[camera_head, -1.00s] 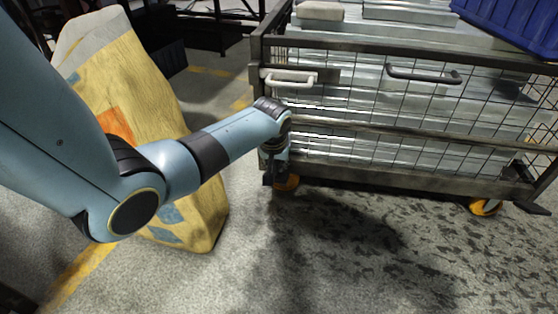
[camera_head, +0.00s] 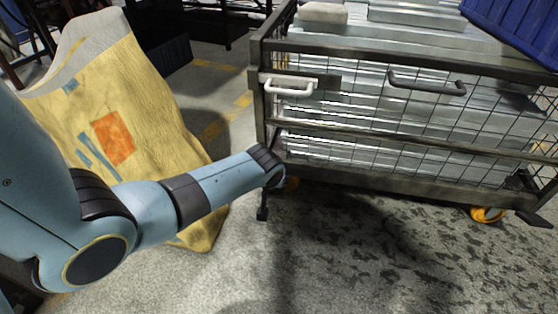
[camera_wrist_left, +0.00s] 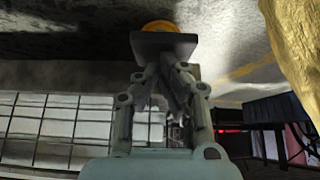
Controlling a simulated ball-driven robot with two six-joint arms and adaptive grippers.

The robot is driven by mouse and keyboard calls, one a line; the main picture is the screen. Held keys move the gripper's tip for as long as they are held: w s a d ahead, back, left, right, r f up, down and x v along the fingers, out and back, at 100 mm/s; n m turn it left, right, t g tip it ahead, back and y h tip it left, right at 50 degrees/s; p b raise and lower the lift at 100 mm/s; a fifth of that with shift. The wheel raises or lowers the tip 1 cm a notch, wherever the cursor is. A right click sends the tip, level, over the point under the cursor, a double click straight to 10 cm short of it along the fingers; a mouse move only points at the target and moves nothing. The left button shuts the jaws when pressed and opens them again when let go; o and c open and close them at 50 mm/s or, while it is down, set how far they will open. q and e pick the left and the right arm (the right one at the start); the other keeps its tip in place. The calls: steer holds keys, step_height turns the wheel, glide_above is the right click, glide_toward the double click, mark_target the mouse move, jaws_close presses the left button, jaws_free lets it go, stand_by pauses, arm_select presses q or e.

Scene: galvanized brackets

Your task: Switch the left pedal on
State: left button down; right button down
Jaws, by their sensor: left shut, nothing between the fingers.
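The left pedal (camera_wrist_left: 163,44) is a flat dark plate in the left wrist view, in front of the orange caster wheel (camera_wrist_left: 158,26). My left gripper (camera_head: 263,212) points down at the cart's left front corner. In the wrist view its fingers (camera_wrist_left: 160,68) are shut and empty, with the tips at the plate's near edge. I cannot tell whether they touch it or how the pedal is tilted. My right gripper is not in view.
The wire-sided metal cart (camera_head: 400,184) holds galvanized parts and a blue crate (camera_head: 520,28). Its right caster (camera_head: 487,214) has a dark pedal (camera_head: 534,218). A yellow sack (camera_head: 150,100) stands left, behind my arm. The floor in front of the cart is clear.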

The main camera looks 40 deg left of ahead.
mark_target(273, 196)
arm_select(q)
steer(key=shift+s+d+f, duration=0.1)
steer(key=shift+s+f, duration=0.15)
steer(key=shift+f, duration=0.35)
steer(key=shift+s+d+f, duration=0.1)
steer(key=shift+s+f, duration=0.15)
steer(key=shift+f, duration=0.35)
steer(key=shift+s+d+f+b, duration=0.15)
steer(key=shift+f+b, duration=0.4)
steer(key=shift+f, duration=0.55)
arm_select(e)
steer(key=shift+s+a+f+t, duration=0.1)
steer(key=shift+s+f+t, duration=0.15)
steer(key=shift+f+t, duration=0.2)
